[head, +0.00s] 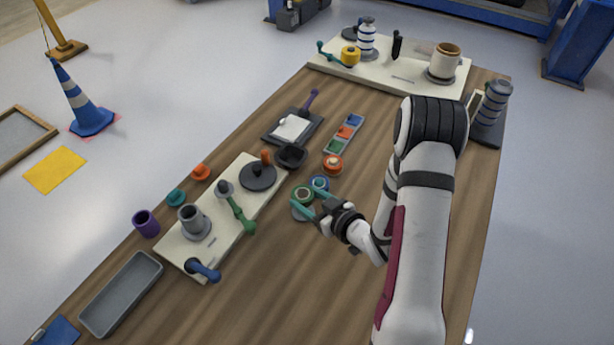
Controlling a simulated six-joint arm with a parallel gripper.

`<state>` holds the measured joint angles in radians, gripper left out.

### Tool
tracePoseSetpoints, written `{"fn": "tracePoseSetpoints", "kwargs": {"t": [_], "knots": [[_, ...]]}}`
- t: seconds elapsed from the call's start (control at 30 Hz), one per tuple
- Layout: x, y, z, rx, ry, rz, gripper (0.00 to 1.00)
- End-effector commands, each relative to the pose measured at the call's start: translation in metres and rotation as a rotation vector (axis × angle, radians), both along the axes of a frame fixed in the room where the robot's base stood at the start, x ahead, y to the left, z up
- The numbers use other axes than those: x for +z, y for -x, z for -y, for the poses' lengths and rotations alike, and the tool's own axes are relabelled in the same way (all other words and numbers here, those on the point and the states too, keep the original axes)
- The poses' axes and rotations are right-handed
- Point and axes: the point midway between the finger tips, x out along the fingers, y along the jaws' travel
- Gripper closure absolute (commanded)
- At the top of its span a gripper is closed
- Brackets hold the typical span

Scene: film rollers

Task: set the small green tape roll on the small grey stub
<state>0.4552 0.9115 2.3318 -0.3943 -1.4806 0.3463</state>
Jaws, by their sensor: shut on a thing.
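The small green tape roll (303,192) is a ring with a pale centre, right of the cream board near the middle of the table. My gripper (306,198) reaches in from the right with its teal fingers at the roll and is shut on it. The fingers cover part of the roll, and I cannot tell whether it is clear of what lies below. A small grey stub (224,187) stands upright on the cream board (214,246), left of the gripper, beside a green crank arm (240,215). Its top looks bare.
A blue roll (320,184) lies close by the gripper, and an orange roll (333,164) sits beyond. A wider grey cylinder (193,219), a dark disc (258,176) and a blue handle (205,271) are on the board. A black cup (291,156) stands beside it.

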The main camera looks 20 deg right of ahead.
Motion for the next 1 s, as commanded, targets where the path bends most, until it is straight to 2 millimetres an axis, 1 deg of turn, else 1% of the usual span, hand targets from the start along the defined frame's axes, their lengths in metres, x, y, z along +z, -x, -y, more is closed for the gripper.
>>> {"fn": "tracePoseSetpoints", "kwargs": {"t": [0.2,0.43,0.6,0.87,0.9,0.97,1.0], "knots": [[-0.019,0.000,0.000,0.001,0.000,-0.002,0.90],[-0.034,0.000,0.000,-0.001,0.000,-0.002,0.90],[-0.038,0.000,0.000,-0.001,0.001,-0.001,0.90],[-0.038,0.000,0.000,-0.001,0.001,-0.001,0.90],[-0.038,0.000,0.000,-0.001,0.001,-0.001,0.29],[-0.038,0.000,0.000,-0.001,0.001,-0.001,0.18],[-0.038,0.000,0.000,-0.001,0.001,-0.001,0.11]]}}
